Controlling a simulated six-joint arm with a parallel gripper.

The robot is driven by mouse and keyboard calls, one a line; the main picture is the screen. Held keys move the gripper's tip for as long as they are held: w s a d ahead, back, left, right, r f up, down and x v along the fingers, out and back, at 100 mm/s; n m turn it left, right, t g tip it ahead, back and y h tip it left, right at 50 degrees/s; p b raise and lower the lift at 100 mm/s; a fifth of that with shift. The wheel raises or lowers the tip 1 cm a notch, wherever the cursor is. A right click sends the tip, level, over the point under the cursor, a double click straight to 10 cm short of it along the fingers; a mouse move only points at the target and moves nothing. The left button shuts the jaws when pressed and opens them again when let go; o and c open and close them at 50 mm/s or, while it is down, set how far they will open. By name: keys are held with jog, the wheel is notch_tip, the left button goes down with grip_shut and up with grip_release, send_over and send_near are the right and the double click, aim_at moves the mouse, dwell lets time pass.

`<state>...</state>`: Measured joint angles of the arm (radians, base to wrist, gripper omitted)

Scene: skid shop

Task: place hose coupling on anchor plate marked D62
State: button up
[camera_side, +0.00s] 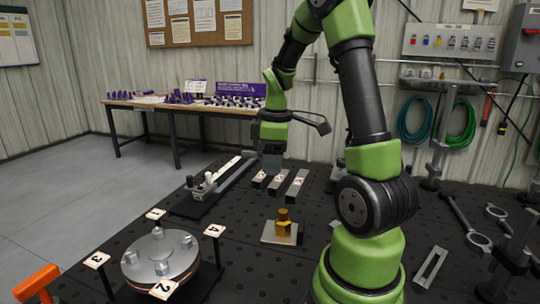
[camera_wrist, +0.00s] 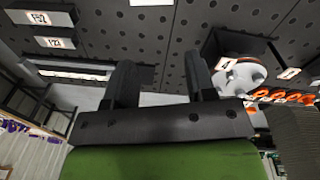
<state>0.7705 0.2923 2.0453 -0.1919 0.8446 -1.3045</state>
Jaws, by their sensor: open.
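A brass-coloured fitting (camera_side: 284,223), which looks like the hose coupling, stands upright on a pale square plate (camera_side: 268,239) on the bench. Behind it lie three dark bars with pale marked tops: left (camera_side: 260,179), middle (camera_side: 277,183) and right (camera_side: 297,184). I cannot read D62 on any of them. In the wrist view two marked plates (camera_wrist: 40,17) (camera_wrist: 55,43) show at upper left, with marks that look like F-codes. My gripper (camera_side: 272,163) hangs above the bars, apart from the fitting. Its two fingers are apart and empty in the wrist view (camera_wrist: 161,82).
A round silver fixture (camera_side: 160,257) with numbered tags stands at front left; it also shows in the wrist view (camera_wrist: 240,77). A long rail fixture (camera_side: 215,187) lies left of the bars. A slotted plate (camera_side: 431,268) lies at right. Bare perforated bench surrounds the fitting.

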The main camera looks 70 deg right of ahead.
jog(key=a+r+m+t, duration=0.3)
jog(key=a+r, duration=0.5)
jog(key=a, duration=0.4)
jog(key=s+a+r+m+t+y, duration=0.2)
jog(key=s+a+r+m+t, duration=0.1)
jog(key=a, duration=0.6)
jog(key=shift+s+a+m+y, duration=0.3)
jog(key=shift+s+m, duration=0.4)
jog(key=shift+s, duration=0.55)
